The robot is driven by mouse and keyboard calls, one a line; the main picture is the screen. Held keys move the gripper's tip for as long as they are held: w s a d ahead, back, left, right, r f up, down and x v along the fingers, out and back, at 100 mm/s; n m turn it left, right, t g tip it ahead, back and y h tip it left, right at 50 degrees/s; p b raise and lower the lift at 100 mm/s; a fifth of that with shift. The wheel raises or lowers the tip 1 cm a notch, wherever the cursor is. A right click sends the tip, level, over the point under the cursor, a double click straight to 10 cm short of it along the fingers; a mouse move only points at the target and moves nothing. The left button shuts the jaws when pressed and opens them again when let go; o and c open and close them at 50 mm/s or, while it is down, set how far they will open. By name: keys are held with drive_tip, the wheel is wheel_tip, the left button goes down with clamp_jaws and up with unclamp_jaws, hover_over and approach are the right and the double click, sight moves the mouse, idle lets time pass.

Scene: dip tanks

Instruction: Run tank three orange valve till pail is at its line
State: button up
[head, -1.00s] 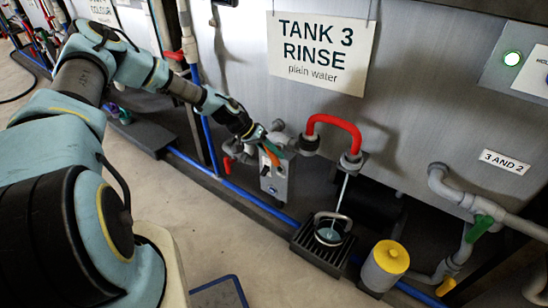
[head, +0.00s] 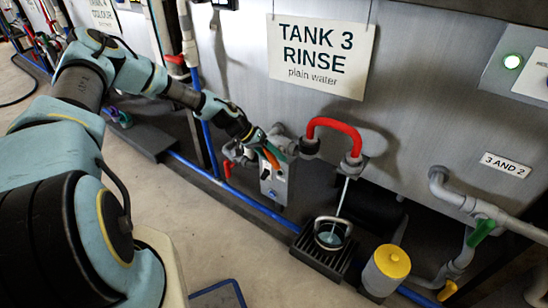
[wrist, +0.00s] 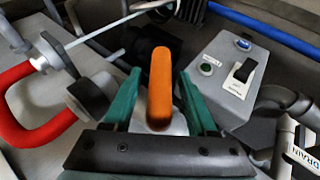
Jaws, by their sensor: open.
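The orange valve handle (head: 271,160) is on the pipework below the tank 3 sign (head: 322,52). In the wrist view the orange handle (wrist: 160,85) stands between the green fingers of my gripper (wrist: 157,90). The fingers are open on either side of it, with a gap visible. In the head view my gripper (head: 270,147) is at the valve. A thin pale stream (head: 343,196) runs from the red hose spout (head: 335,124) down into the pail (head: 331,236). The pail stands on a dark grate with bluish liquid inside. Its line cannot be made out.
A grey switch box (head: 279,184) is close beside my gripper. It also shows in the wrist view (wrist: 228,75). A yellow-capped canister (head: 386,270) stands right of the pail. A green-handled valve (head: 482,231) is farther right. A blue pipe runs along the floor.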

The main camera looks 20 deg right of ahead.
drive_tip(key=v, duration=1)
drive_tip(key=shift+a+r, duration=0.2)
drive_tip(key=shift+r, duration=0.15)
drive_tip(key=shift+w, duration=0.1)
drive_tip(key=s+a+r+n+t+y, duration=0.25)
drive_tip(key=s+a+r, duration=0.35)
drive_tip(key=a, duration=0.4)
drive_tip(key=s+a+r+n+t+y, duration=0.15)
drive_tip(key=s+a+r+n, duration=0.25)
drive_tip(key=a+r, duration=0.55)
drive_tip(key=s+a+r+n+t+y, duration=0.1)
drive_tip(key=s+a+r+n+y, duration=0.3)
drive_tip(key=a, duration=0.8)
wheel_tip(320, 180, up, 18)
drive_tip(key=p, duration=1.7)
drive_tip(key=shift+d+f+m+h+p, duration=0.2)
drive_tip(key=shift+d+m+h+p, duration=0.1)
drive_tip(key=shift+m, duration=0.15)
